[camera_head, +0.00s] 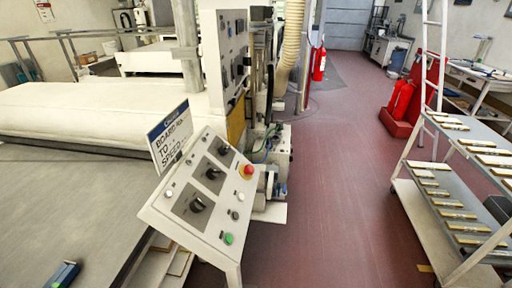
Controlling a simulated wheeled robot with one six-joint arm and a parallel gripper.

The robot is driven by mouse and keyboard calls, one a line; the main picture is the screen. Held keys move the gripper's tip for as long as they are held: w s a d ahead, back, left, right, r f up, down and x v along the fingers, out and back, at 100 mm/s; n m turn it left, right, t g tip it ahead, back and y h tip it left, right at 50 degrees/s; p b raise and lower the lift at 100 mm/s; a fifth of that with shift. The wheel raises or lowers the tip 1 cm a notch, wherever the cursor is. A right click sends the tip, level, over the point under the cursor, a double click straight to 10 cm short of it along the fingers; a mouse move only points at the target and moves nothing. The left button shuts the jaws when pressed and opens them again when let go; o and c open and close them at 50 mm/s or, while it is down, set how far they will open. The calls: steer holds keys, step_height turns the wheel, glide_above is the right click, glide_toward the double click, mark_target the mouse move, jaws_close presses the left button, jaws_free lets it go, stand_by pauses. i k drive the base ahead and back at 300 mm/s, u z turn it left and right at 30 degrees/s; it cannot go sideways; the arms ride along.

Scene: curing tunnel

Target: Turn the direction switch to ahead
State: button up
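A slanted white control panel (191,240) stands at the near centre, at the end of the conveyor. It carries three black rotary switches on grey plates: an upper one (225,150), a middle one (212,173) and a lower one (198,204). Their labels are too small to read, so I cannot tell which is the direction switch or where it points. My gripper is not in view.
A sign (170,136) stands behind the panel's left edge. A grey conveyor belt (60,205) fills the left, with a small blue and dark object (63,275) on it. A rack of boards (425,205) stands right. The red floor (325,190) between is clear.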

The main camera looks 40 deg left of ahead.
mark_target(212, 174)
steer(key=i, duration=0.4)
steer(key=u, duration=3.15)
steer(key=i, duration=0.5)
